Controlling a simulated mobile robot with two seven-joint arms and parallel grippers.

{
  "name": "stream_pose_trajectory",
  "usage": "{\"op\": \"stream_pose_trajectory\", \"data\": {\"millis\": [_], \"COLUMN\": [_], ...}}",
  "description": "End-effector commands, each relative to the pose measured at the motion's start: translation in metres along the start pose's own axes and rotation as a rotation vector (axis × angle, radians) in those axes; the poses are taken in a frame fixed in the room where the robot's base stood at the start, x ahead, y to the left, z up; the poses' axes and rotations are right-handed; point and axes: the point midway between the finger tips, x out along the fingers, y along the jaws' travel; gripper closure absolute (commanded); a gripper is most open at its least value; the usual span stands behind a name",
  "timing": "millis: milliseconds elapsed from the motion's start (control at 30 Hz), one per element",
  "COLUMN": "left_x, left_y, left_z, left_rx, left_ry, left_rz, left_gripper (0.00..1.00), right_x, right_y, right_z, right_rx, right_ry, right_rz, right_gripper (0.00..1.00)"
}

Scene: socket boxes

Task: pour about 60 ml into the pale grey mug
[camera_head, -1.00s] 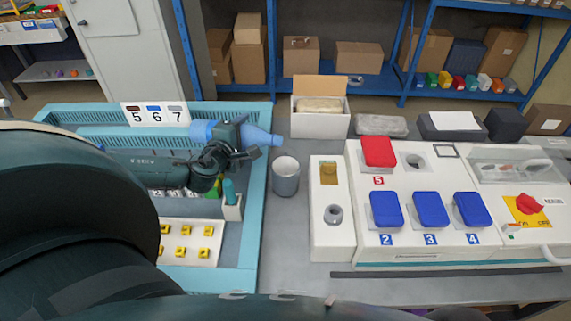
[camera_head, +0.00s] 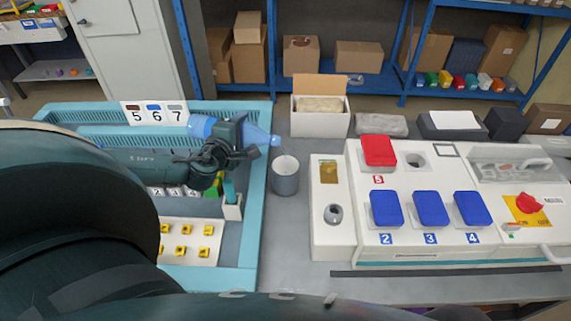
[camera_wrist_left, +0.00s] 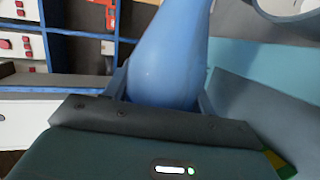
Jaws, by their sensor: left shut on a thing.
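The pale grey mug (camera_head: 285,181) stands upright on the grey bench, just right of the teal tray. My left gripper (camera_head: 232,146) is shut on a blue bottle (camera_head: 258,137). The bottle lies near horizontal, its neck tipped slightly down to the right. Its mouth is above the mug's far left rim, apart from it. In the left wrist view the bottle (camera_wrist_left: 170,60) fills the middle between the fingers, and part of a grey round rim, likely the mug, shows at the top right. My right gripper is not in view.
The teal tray (camera_head: 257,240) with a yellow-button panel (camera_head: 190,241) lies under my left arm. A white socket panel (camera_head: 330,240) with blue and red covers stands right of the mug. An open white box (camera_head: 320,124) stands behind. Bare bench lies in front of the mug.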

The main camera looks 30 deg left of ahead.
Motion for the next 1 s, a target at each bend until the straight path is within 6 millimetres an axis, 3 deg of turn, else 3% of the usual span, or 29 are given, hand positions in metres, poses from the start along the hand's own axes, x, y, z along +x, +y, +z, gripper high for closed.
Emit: {"op": "stream_pose_trajectory", "data": {"millis": [1000], "left_x": [0.0000], "left_y": [0.0013], "left_z": [-0.0100], "left_rx": [0.019], "left_ry": [0.006], "left_rz": [0.003], "left_gripper": [0.76], "right_x": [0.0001], "right_y": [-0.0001], "right_z": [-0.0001], "right_rx": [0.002], "right_ry": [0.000], "right_rz": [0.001], "right_gripper": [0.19]}}
